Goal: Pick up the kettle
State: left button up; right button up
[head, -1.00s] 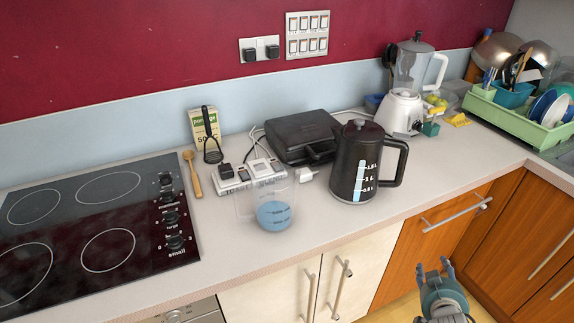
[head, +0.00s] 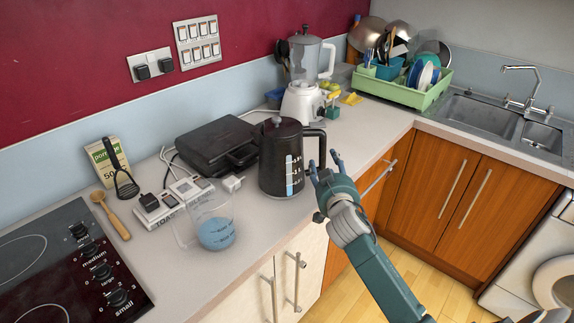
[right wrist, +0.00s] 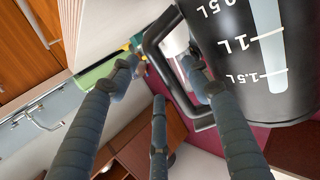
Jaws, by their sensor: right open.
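The black kettle (head: 279,160) stands upright on the counter, with a pale water gauge and a handle on its right side. My right gripper (head: 324,163) is open and empty, just right of the kettle handle. In the right wrist view the kettle (right wrist: 250,70) fills the upper right, and its black handle (right wrist: 158,62) lies between the spread fingers of my right gripper (right wrist: 165,75). I cannot tell whether any finger touches the handle. My left gripper is not in view.
A measuring jug with blue liquid (head: 215,233) stands left of the kettle, nearer the front. A black sandwich maker (head: 215,146) lies behind it, and a white blender (head: 303,100) stands behind right. A green dish rack (head: 400,92) is farther back. Counter right of the kettle is clear.

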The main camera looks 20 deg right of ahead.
aim_at(325, 158)
jog(key=p+x, duration=0.1)
jog(key=x, duration=0.3)
jog(key=shift+w+d+f, duration=0.1)
jog(key=shift+w, duration=0.1)
grip_shut()
jog(key=shift+r, duration=0.4)
jog(key=shift+w, duration=0.15)
